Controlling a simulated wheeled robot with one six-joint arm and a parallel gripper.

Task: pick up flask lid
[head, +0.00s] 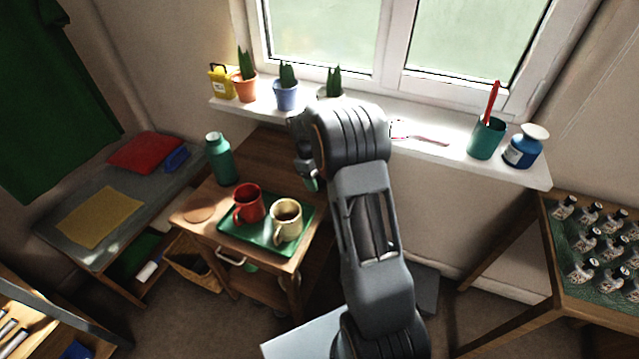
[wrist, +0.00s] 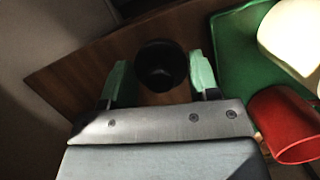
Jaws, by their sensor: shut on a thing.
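My gripper (head: 311,184) shows in the head view at the right back of the wooden cart, partly hidden by my own arm. In the wrist view its two pale green fingers (wrist: 161,78) are shut on a dark round thing, which I take to be the flask lid (wrist: 161,66). It sits between the fingers over brown wood; its height above the wood is unclear. I cannot make out the lid in the head view. The teal flask (head: 219,160) stands upright at the back left of the cart, with a pale top, apart from my gripper.
A green tray (head: 262,250) on the cart (head: 178,217) holds a red mug (head: 249,204) and a cream mug (head: 287,221). It lies close to my gripper on the right in the wrist view. The windowsill (head: 405,143) behind bears several pots and a teal cup (head: 487,139).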

